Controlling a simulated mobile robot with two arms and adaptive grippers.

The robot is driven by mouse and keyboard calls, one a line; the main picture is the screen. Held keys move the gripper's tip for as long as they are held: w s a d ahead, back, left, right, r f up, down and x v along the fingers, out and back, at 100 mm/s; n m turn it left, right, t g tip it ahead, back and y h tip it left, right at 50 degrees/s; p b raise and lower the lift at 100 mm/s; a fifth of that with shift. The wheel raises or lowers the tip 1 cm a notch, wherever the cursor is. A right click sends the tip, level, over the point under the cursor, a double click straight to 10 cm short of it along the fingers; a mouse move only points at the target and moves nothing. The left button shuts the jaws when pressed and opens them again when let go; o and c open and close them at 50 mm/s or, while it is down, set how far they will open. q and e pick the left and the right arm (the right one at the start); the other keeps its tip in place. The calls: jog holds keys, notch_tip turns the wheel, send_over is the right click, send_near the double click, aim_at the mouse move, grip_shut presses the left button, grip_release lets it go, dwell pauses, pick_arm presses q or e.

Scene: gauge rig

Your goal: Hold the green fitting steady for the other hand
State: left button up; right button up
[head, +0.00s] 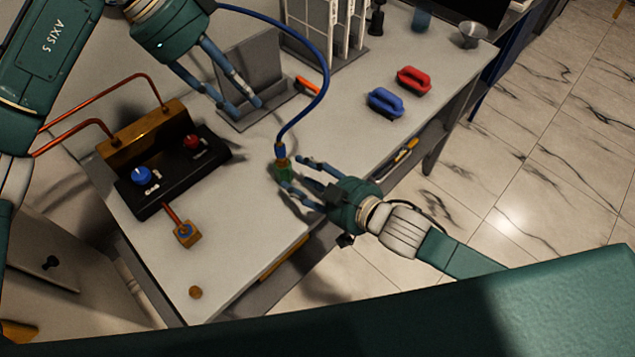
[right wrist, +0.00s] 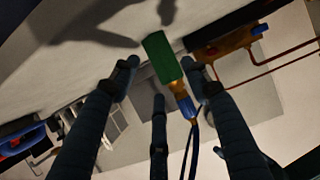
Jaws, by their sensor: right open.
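The green fitting (head: 283,172) is at the end of a blue hose (head: 325,62), over the grey bench top near its front edge. In the right wrist view the green fitting (right wrist: 161,58) is a green block with a brass part behind it, where the hose joins. My right gripper (head: 293,172) is open, its fingertips right beside the fitting. In the right wrist view the fitting lies between the outer fingertips, closer to the right one; contact is unclear. My left gripper (head: 244,107) is open and empty, fingers pointing down, in front of a grey upright plate.
A black panel (head: 160,195) with blue and red knobs and a brass block with copper pipes stands at left. A brass cube (head: 187,234) and a small brass disc (head: 195,292) are nearer. Red (head: 413,80) and blue (head: 385,102) handled tools lie at the right.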

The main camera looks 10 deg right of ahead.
aim_at(291, 172)
jog(key=shift+x, duration=2.2)
jog(key=c, duration=1.1)
jog(key=shift+o, duration=0.2)
